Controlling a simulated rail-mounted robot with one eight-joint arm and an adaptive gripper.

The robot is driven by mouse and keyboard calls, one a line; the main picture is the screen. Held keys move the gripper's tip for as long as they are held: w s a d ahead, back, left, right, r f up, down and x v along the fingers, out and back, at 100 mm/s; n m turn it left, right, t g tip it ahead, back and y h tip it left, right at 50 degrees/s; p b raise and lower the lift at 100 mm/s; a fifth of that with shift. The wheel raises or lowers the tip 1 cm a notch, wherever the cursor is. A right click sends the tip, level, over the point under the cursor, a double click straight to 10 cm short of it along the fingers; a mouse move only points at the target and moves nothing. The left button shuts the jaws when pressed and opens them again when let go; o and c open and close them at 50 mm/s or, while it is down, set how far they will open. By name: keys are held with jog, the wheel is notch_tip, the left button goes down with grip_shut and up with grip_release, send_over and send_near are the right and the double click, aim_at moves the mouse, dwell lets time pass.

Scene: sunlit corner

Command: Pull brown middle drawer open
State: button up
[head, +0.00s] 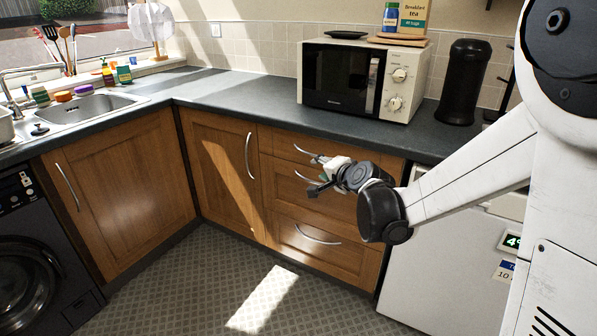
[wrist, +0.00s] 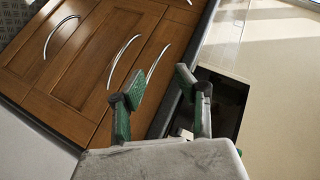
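The brown wooden middle drawer (head: 335,201) sits in the column of three drawers under the worktop. It looks flush with the fronts above and below. Its curved metal handle (head: 307,178) shows partly beside my gripper; the handle also shows in the wrist view (wrist: 121,60). My gripper (head: 316,175) is open with its fingers spread, in front of the top and middle drawers. In the wrist view my gripper (wrist: 160,78) shows two green-padded fingers with nothing between them. The handle appears apart from both fingers. My wrist hides the right part of the drawer.
The top drawer handle (head: 304,150) lies just above my gripper and the bottom drawer handle (head: 318,235) below it. A microwave (head: 340,76) stands on the dark worktop (head: 240,100). A white appliance (head: 430,262) is at the right. The floor (head: 180,290) before the drawers is clear.

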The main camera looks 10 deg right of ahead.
jog(key=w+d+f+m+t+b, duration=0.1)
jog(key=w+d+f+m+b, duration=0.15)
jog(key=w+f, duration=0.45)
jog(key=m+t+h+b, duration=0.1)
jog(key=m+t+b, duration=0.1)
jog(key=m, duration=0.3)
send_near(314, 182)
jog(key=b+x, duration=0.2)
jog(key=x, duration=0.9)
jog(key=shift+b, duration=0.4)
grip_shut()
